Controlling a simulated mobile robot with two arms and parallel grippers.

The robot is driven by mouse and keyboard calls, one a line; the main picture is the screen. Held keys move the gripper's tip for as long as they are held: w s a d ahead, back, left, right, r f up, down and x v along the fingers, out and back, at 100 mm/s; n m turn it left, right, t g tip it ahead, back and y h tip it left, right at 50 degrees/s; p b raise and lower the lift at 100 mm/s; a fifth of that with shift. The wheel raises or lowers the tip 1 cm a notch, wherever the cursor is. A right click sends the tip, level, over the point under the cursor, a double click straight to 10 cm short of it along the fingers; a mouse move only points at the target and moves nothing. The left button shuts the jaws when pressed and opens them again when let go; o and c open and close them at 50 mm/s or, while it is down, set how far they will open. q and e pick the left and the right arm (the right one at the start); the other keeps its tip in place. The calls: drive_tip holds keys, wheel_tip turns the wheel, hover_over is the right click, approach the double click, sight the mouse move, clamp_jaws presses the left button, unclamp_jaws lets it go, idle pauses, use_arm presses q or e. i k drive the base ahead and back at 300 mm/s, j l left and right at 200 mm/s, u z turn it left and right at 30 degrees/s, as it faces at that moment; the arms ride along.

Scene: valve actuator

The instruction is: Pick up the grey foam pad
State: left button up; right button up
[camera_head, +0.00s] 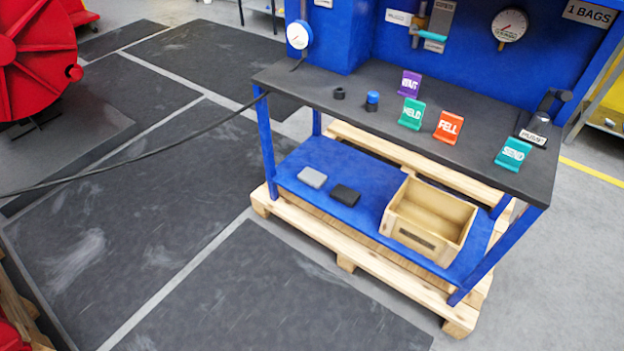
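The grey foam pad (312,177) lies flat on the blue lower shelf (385,222) of the workbench, near the shelf's left end. A black pad (345,195) of similar size lies just to its right, apart from it. Nothing covers the grey pad. Neither of my grippers shows in the head view.
A tan open crate (428,221) stands on the shelf to the right. The dark bench top (330,90) overhangs the shelf and carries several coloured signs. A wooden pallet (345,250) is underneath. A black cable (150,160) crosses at left. Floor mats in front are clear.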

sight(311, 177)
drive_tip(key=i+j+u, duration=0.2)
drive_tip(key=i+u, duration=0.75)
drive_tip(key=i+j+u, duration=0.35)
drive_tip(key=i, duration=0.8)
drive_tip(key=i+l+u, duration=0.15)
drive_tip(key=i+u, duration=0.2)
drive_tip(key=i, duration=0.75)
drive_tip(key=i+l+z, duration=0.1)
drive_tip(key=i+z, duration=1)
drive_tip(key=z, duration=0.2)
drive_tip(key=i+j+z, duration=0.3)
drive_tip(key=z, duration=0.15)
drive_tip(key=i+z, duration=0.2)
drive_tip(key=z, duration=0.3)
drive_tip(key=i+z, duration=0.2)
drive_tip(key=z, duration=0.25)
drive_tip(key=i+j+z, duration=0.1)
drive_tip(key=z, duration=0.4)
drive_tip(key=i+j+z, duration=0.2)
drive_tip(key=z, duration=0.3)
drive_tip(key=i+j+z, duration=0.2)
drive_tip(key=z, duration=0.25)
drive_tip(key=j, duration=0.1)
